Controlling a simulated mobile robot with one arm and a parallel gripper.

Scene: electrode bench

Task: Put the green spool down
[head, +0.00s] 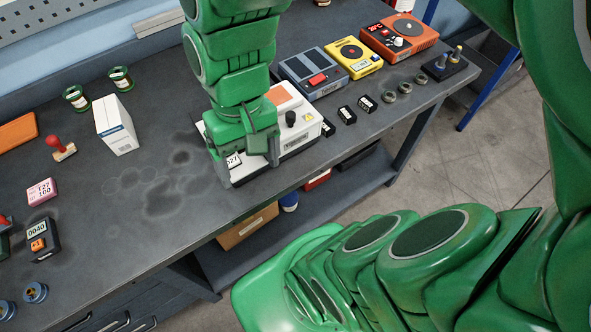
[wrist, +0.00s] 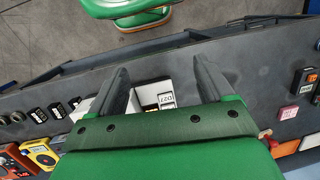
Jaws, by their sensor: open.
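Two spools with green rims stand at the back left of the bench in the head view, one nearer the left (head: 76,98) and one to its right (head: 121,79). My gripper (head: 250,172) is far to their right, low over the front of a white device with an orange panel (head: 285,98). In the wrist view my gripper (wrist: 160,75) has its fingers wide apart. A small white label block marked D27 (wrist: 166,99) shows between and beyond the fingers; I cannot tell whether either finger touches it. No spool is in the gripper.
A white box (head: 115,125) and a red-handled stamp (head: 60,147) stand left of my arm. Grey, yellow (head: 353,57) and orange (head: 398,37) instruments line the back right. Small rings and black blocks lie before them. The bench between box and gripper is clear.

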